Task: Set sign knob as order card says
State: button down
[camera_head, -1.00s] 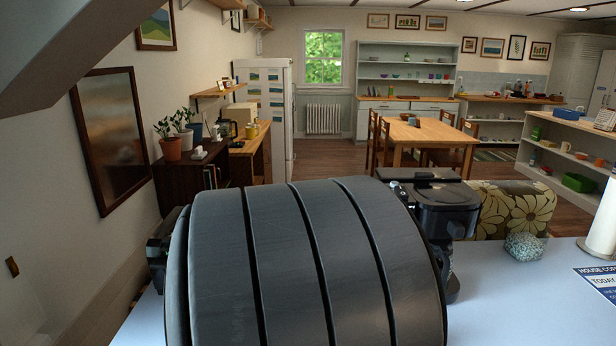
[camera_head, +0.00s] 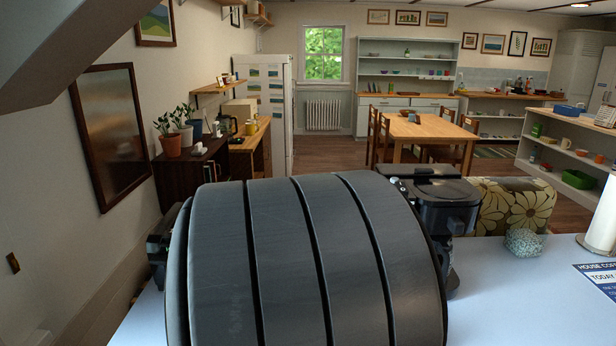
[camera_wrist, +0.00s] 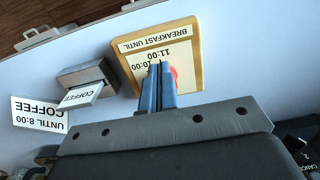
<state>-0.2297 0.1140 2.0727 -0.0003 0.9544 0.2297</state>
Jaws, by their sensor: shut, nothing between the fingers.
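In the wrist view a yellow-framed sign (camera_wrist: 185,30) lies on the pale surface, its text upside down: BREAKFAST UNTIL, with 10:00 and 11:00 lines. A red piece, perhaps the knob (camera_wrist: 174,78), shows partly behind my gripper (camera_wrist: 160,66). My gripper is shut and empty, its blue fingers over the sign's lower part; whether they touch the red piece I cannot tell. A white card (camera_wrist: 40,114) at the left reads COFFEE UNTIL 8:00. Which card is the order card is unclear. In the head view my arm hides the sign.
A grey metal block (camera_wrist: 84,76) with a COFFEE tag (camera_wrist: 80,95) stands left of the sign. In the head view a blue-and-white poster (camera_head: 598,280), a paper towel roll (camera_head: 603,222) and a speckled rounded object (camera_head: 524,242) are on the right of the pale table (camera_head: 510,300).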

jog(key=shift+s, duration=0.1)
jog(key=shift+s+r, duration=0.1)
jog(key=shift+s, duration=0.2)
notch_tip(320, 180, up, 6)
jog(key=shift+f, duration=0.1)
dwell(0.4)
jog(key=c, duration=2.1)
grip_release()
jog(key=o, duration=0.3)
jog(key=shift+w+r, duration=0.1)
jog(key=shift+r, duration=0.2)
jog(key=o, duration=1.8)
jog(key=w+r, duration=0.3)
jog(key=r, duration=0.8)
notch_tip(320, 180, down, 9)
jog(key=shift+f, duration=0.2)
